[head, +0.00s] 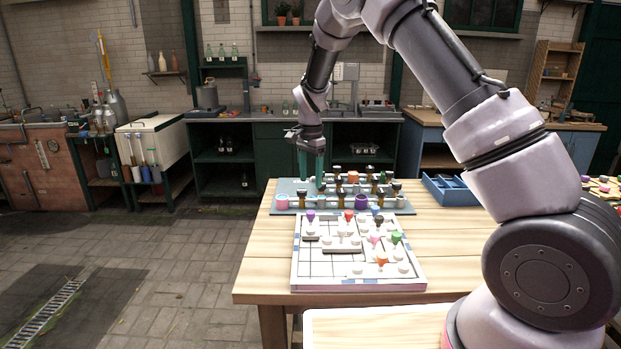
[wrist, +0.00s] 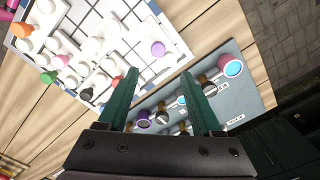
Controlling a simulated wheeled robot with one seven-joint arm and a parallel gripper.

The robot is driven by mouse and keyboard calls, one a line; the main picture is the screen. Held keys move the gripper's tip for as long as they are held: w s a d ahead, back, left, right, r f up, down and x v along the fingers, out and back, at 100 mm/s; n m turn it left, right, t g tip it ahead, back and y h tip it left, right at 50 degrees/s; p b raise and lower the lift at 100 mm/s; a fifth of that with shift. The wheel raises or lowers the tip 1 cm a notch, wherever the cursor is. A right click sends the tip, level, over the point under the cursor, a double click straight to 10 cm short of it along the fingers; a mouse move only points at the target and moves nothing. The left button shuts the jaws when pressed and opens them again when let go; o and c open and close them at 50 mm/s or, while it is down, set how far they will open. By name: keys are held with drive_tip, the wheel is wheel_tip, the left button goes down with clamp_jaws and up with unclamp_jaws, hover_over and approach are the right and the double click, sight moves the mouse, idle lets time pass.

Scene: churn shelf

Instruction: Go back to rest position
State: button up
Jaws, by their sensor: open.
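My gripper (head: 311,165) hangs from my arm over the back left part of the grey-blue board (head: 287,187) on the wooden table. Its two green fingers point down, apart, with nothing seen between them. In the wrist view the open fingers of my gripper (wrist: 165,90) reach over the gap between the white grid board (wrist: 170,66) and the grey-blue board (wrist: 262,103). The white grid board also shows in the head view (head: 312,268), with white blocks and coloured pegs.
A blue divided tray (head: 452,190) stands to the right of the boards. My arm crosses the right side of the view. The wooden table (head: 262,272) has bare room at its front left. Dark green cabinets (head: 270,150) stand behind, and the paved floor at left is open.

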drive_tip(key=s+d+r+n+t+y, duration=0.1)
drive_tip(key=s+d+r, duration=0.2)
drive_tip(key=d+r, duration=0.3)
drive_tip(key=s+d+r+t+y, duration=0.1)
drive_tip(key=s+d+r, duration=0.25)
drive_tip(key=r, duration=0.45)
drive_tip(key=s+d+r+n+t+y, duration=0.1)
drive_tip(key=s+d+r, duration=0.3)
drive_tip(key=r, duration=0.4)
drive_tip(key=s+d+r+n+t, duration=0.1)
drive_tip(key=s+d, duration=0.3)
drive_tip(key=s, duration=0.6)
drive_tip(key=s+d+r+n+t+h, duration=0.1)
drive_tip(key=s+d+r+n+t, duration=0.1)
drive_tip(key=s, duration=0.8)
drive_tip(key=shift+d+r+t, duration=0.6)
drive_tip(key=shift+d+r, duration=0.65)
drive_tip(key=shift+d, duration=0.1)
